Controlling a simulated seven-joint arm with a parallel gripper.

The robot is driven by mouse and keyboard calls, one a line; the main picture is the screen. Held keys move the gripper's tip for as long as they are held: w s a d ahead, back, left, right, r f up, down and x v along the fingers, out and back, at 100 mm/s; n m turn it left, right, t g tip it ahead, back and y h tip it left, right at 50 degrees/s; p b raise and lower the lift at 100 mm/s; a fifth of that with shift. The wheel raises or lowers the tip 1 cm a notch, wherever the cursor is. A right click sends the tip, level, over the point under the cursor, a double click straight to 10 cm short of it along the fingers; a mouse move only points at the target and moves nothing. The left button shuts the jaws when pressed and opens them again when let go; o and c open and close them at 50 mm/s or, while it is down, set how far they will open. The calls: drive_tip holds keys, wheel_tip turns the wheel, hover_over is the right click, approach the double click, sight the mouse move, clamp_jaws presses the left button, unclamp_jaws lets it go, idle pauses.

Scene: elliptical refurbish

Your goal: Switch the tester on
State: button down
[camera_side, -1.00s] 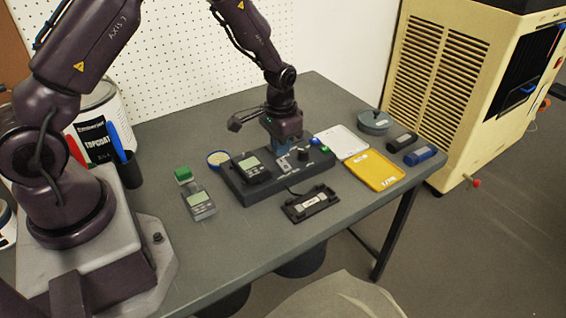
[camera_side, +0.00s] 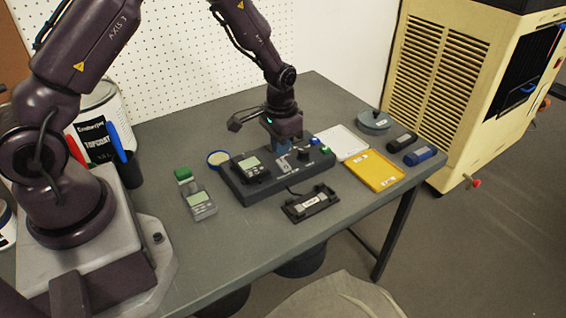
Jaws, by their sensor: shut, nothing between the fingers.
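The tester (camera_side: 258,190) is a dark box in the middle of the grey table. A device with a pale screen (camera_side: 252,168) sits on its left part. A metal switch plate (camera_side: 285,163), a dark knob (camera_side: 302,154) and small coloured buttons (camera_side: 324,150) are on its right part. My gripper (camera_side: 283,148) points down over the tester, just behind the switch plate, and is shut and empty. Its fingertips are partly hidden, and I cannot tell whether they touch the tester.
A handheld meter (camera_side: 201,205) and a green block (camera_side: 183,175) lie to the left. A black cradle (camera_side: 310,203) lies in front. A yellow tray (camera_side: 374,171), a white tray (camera_side: 342,143), a round grey container (camera_side: 374,122) and two cylinders (camera_side: 420,156) are at the right.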

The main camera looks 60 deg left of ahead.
sight(280, 161)
drive_tip(key=shift+f, duration=1.3)
idle(0.7)
drive_tip(key=shift+r, duration=3.55)
